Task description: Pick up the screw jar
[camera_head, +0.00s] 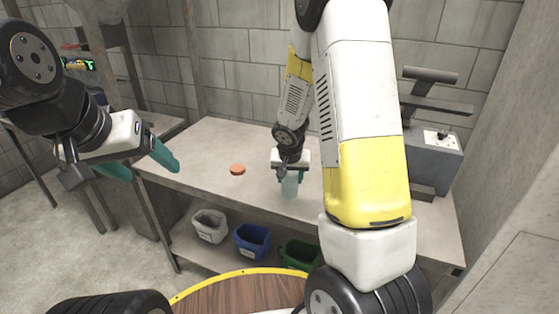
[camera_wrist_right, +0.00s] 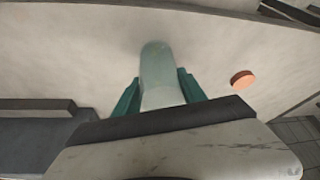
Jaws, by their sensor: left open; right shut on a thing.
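The screw jar (camera_head: 290,186) is a pale, translucent greenish jar at the bench's front right of centre in the head view. My right gripper (camera_head: 289,174) comes down from above and is shut on it. In the right wrist view the jar (camera_wrist_right: 158,72) stands out between the two teal fingers of the right gripper (camera_wrist_right: 160,92). I cannot tell whether the jar touches the bench. My left gripper (camera_head: 146,168) is open and empty, in the air left of the bench. An orange round lid (camera_head: 237,169) lies on the bench left of the jar; it also shows in the wrist view (camera_wrist_right: 242,79).
The bench (camera_head: 215,145) is mostly clear around the lid. A grey machine (camera_head: 432,160) stands at its right end. White (camera_head: 209,226), blue (camera_head: 252,241) and green (camera_head: 299,254) bins sit on the shelf below. A wall runs behind the bench.

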